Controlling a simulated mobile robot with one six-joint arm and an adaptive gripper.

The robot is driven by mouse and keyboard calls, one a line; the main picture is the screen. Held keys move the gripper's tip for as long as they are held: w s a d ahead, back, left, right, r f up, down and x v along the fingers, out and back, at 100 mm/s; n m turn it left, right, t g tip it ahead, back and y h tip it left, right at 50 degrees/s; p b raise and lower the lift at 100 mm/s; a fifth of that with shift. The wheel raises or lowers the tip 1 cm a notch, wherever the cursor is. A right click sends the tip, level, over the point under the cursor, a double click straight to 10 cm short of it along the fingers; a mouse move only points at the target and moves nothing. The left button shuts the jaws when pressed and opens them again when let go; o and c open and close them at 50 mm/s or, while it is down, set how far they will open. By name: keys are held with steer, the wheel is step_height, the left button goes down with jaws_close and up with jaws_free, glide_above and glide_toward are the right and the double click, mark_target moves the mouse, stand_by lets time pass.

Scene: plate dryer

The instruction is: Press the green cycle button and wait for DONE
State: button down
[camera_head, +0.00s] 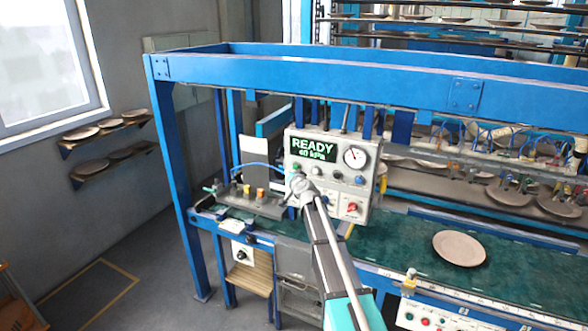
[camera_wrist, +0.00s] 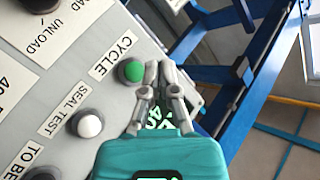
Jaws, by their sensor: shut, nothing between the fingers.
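The green cycle button (camera_wrist: 131,70) sits on a grey panel beside the label CYCLE in the wrist view. My gripper (camera_wrist: 159,66) is shut and empty, with its fingertips just right of the button in that view; I cannot tell whether they touch it. In the head view the control panel (camera_head: 331,190) stands behind my gripper (camera_head: 299,184), which covers part of its lower left. Its display (camera_head: 314,150) reads READY and 40 kPa. Part of the green lettering also shows between my fingers in the wrist view.
A white SEAL TEST button (camera_wrist: 88,125) and a dark knob (camera_wrist: 40,4) are on the same panel. A pressure gauge (camera_head: 355,157) is right of the display. A blue frame beam (camera_head: 330,80) crosses above. A plate (camera_head: 459,248) lies on the green belt (camera_head: 400,235).

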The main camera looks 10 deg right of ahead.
mark_target(296, 166)
steer(key=shift+w+d, duration=0.9)
steer(key=shift+w, duration=0.3)
